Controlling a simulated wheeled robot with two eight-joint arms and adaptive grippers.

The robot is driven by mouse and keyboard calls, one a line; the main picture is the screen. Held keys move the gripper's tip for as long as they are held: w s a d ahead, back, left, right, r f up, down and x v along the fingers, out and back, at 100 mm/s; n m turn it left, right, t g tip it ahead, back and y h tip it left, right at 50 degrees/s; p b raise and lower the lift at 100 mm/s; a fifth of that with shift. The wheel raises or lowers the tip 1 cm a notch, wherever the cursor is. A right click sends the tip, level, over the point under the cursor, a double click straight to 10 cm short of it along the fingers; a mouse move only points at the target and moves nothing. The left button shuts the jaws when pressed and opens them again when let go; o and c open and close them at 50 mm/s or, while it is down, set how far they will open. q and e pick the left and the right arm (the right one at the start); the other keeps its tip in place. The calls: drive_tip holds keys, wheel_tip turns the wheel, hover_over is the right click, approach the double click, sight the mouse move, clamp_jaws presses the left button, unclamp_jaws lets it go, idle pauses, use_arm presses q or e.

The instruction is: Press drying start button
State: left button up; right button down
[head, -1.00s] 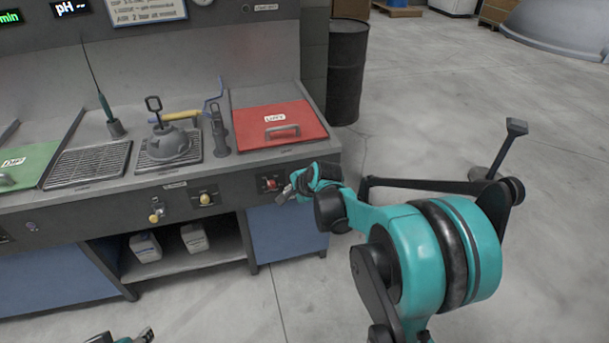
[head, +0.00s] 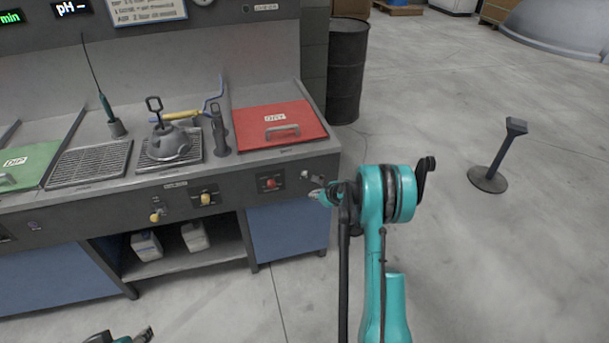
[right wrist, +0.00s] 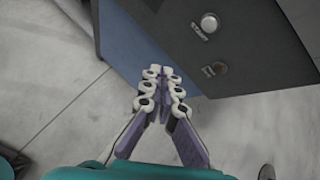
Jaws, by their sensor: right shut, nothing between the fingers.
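A round white button (right wrist: 209,22) with a small label that seems to read START sits on the dark front panel in the right wrist view. In the head view it appears as a small pale spot (head: 304,175) at the panel's right end, right of the red knob (head: 270,183) and below the red DRY lid (head: 280,126). My right gripper (head: 314,195) is shut and empty, close to the panel's right end. In the right wrist view its fingertips (right wrist: 163,73) lie left of and below the button in the picture, apparently apart from it. My left gripper (head: 146,334) shows only partly at the bottom edge.
A second, dark reddish control (right wrist: 215,69) is on the panel near the white button. Yellow knobs (head: 205,199) are further left. A grey hood (head: 168,143) stands on a grate. A dark drum (head: 347,70) and a small post (head: 502,150) stand on open floor.

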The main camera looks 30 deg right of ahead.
sight(304, 173)
drive_tip(key=shift+w, duration=0.1)
drive_tip(key=shift+w+d+p, duration=0.1)
drive_tip(key=shift+w+d, duration=0.25)
drive_tip(key=shift+w, duration=1.05)
drive_tip(key=shift+w+d+p, duration=0.15)
drive_tip(key=shift+w+d, duration=0.15)
drive_tip(key=shift+w, duration=1.1)
drive_tip(key=shift+w+d+p, duration=0.1)
drive_tip(key=shift+w+d, duration=0.25)
drive_tip(key=shift+w, duration=1.05)
drive_tip(key=shift+w, duration=0.1)
drive_tip(key=shift+w+d, duration=0.1)
drive_tip(key=shift+w, duration=0.2)
